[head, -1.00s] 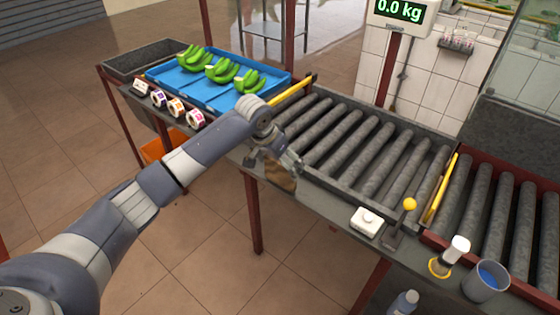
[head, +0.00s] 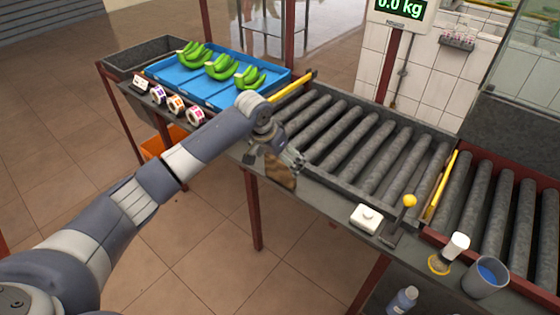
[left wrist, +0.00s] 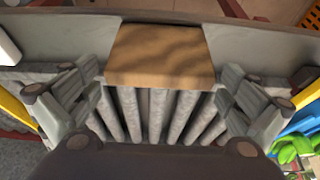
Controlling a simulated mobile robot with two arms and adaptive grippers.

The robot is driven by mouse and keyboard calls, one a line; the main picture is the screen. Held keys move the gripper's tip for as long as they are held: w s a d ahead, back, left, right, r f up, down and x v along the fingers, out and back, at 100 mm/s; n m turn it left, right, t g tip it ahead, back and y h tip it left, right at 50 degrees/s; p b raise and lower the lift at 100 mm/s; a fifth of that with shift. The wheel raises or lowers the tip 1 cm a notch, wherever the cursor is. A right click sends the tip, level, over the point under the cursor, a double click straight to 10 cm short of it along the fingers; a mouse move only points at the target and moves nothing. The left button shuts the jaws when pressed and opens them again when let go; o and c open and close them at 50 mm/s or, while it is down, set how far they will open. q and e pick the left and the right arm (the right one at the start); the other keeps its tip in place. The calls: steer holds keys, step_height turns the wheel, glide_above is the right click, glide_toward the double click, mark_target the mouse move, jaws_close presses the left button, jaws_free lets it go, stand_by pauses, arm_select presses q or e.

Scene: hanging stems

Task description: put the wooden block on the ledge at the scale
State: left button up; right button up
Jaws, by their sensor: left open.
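The wooden block (head: 281,173), brown with darker grain, is on the grey ledge (head: 325,192) along the front of the roller scale (head: 365,145). My left gripper (head: 279,158) is over the block and partly hides it in the head view. The scale's display (head: 400,9) reads 0.0 kg. My right gripper is not in view.
A blue tray (head: 215,98) with green banana bunches (head: 222,68) stands left of the rollers. Label rolls (head: 176,104) line its front. The rollers are bare.

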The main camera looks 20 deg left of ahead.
arm_select(q)
steer(key=b+v, duration=0.1)
steer(key=v, duration=1)
steer(key=shift+r, duration=0.3)
steer(key=shift+s+a, duration=0.1)
steer(key=shift+s, duration=0.1)
steer(key=s+a+r+p, duration=0.2)
steer(key=s+a+p, duration=0.2)
steer(key=s, duration=0.7)
steer(key=p, duration=0.2)
steer(key=shift+p, duration=0.35)
